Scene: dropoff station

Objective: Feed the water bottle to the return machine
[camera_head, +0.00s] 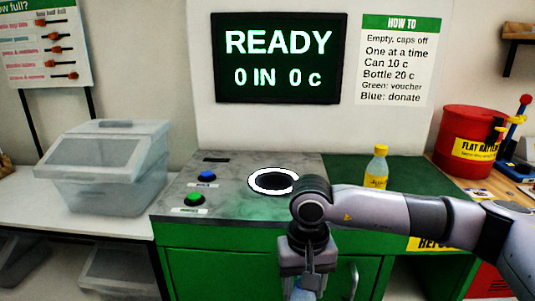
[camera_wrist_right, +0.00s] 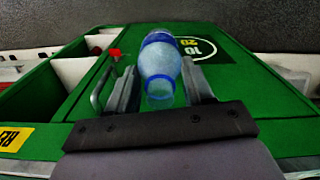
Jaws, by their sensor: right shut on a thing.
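The return machine (camera_head: 235,205) has a grey top with a round, white-ringed opening (camera_head: 273,181). Its screen (camera_head: 279,58) reads READY, 0 IN, 0 c. My right gripper (camera_head: 303,285) points down in front of the machine's green front, below and to the right of the opening. It is shut on a clear blue water bottle (camera_wrist_right: 160,62), which shows between the fingers in the right wrist view; in the head view only a bit of blue (camera_head: 308,283) shows at the bottom edge. I cannot tell whether it has a cap. My left gripper is not in view.
A blue button (camera_head: 208,176) and a green button (camera_head: 194,199) sit left of the opening. A red battery bin (camera_head: 468,138) is further right, a lidded clear bin (camera_head: 108,165) at left.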

